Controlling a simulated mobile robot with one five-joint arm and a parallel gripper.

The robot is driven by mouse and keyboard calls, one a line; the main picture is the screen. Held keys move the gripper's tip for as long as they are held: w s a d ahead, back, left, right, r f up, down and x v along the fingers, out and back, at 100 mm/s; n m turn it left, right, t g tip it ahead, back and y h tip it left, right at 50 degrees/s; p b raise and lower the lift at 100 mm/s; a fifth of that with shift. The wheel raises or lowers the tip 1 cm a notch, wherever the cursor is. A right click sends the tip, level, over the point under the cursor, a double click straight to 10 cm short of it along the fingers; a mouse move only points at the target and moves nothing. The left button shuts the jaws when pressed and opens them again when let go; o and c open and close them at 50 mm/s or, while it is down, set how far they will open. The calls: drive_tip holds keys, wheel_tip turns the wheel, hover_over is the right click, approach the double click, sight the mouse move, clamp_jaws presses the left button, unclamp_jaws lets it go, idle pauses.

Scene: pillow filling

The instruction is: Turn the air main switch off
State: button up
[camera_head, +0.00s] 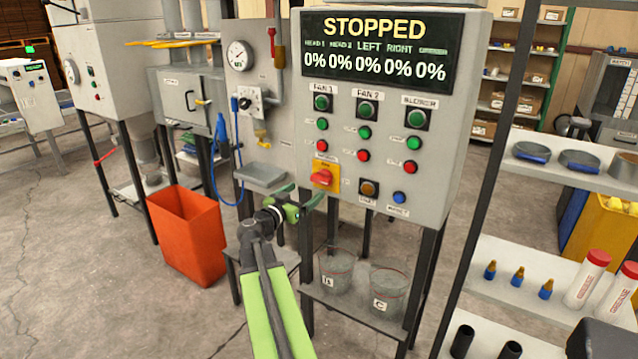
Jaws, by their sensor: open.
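A grey control panel (384,195) stands in the middle, its display reading STOPPED. A red rotary switch (322,178) on a yellow plate sits at its lower left; its label is too small to read. Left of the panel, a pressure gauge (239,55) is above an air regulator unit (250,102) with a blue hose and a dark knob. I cannot tell from labels which of these is the air main switch. My gripper (303,195) is open and empty, just below and left of the red switch, apparently not touching it.
An orange bin (189,235) stands on the floor at left. Clear buckets (335,272) sit on a low shelf under the panel. A small grey tray (261,178) juts out beside my gripper. A white shelf rack (535,270) with bottles is close at right.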

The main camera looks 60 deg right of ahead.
sight(319, 181)
drive_tip(key=d, duration=0.8)
drive_tip(key=shift+d, duration=0.4)
